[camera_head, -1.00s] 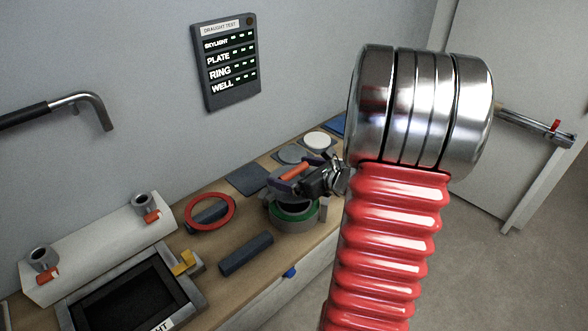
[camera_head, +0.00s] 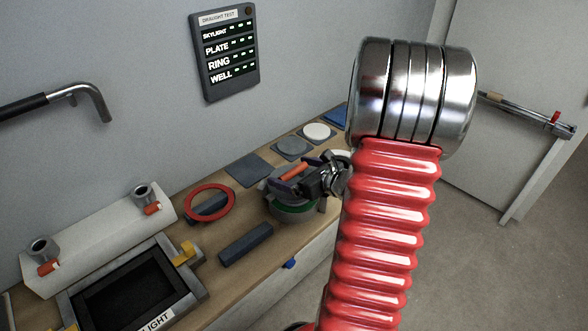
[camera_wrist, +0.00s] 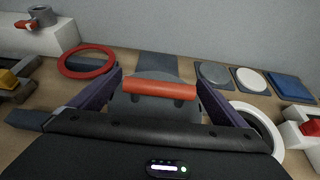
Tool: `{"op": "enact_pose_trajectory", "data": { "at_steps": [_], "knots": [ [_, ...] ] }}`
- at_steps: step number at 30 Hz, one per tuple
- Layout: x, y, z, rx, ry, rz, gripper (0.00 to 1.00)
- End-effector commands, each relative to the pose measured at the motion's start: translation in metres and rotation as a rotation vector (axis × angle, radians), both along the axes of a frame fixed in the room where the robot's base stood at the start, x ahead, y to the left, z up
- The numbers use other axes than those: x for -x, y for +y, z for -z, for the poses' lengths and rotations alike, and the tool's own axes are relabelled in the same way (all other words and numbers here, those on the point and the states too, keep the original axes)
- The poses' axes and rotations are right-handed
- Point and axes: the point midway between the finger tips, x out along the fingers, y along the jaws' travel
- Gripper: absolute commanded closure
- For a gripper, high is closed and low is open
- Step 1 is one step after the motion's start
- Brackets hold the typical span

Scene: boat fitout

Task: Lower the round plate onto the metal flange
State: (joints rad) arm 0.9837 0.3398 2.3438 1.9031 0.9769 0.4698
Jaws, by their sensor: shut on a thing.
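My gripper (camera_head: 308,181) is shut on the red-orange handle of the round grey plate. In the head view the handle (camera_head: 293,171) shows between the purple fingers, and the plate's edge (camera_head: 269,186) shows at their left. In the wrist view the plate (camera_wrist: 150,109) lies between the two fingers. Below the plate, in the head view, is a round fitting with a green band (camera_head: 294,209), seemingly the flange. The plate hides its top, and I cannot tell whether they touch. In the wrist view the flange is hidden.
A red ring (camera_head: 211,188) and a dark bar (camera_head: 245,243) lie at the left. Square pads (camera_head: 249,168) lie behind, with grey (camera_head: 292,146) and white (camera_head: 317,131) discs. A white ring (camera_wrist: 281,151) is at right in the wrist view. My red ribbed arm blocks the head view's middle right.

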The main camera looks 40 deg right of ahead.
Motion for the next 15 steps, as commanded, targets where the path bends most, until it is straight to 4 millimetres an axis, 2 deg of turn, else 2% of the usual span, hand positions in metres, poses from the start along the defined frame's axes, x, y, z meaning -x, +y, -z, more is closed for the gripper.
{"op": "enact_pose_trajectory", "data": {
  "at_steps": [15],
  "knots": [
    [0.000, 0.000, 0.018, 0.000, -0.001, 0.000, 0.37]
  ]
}}
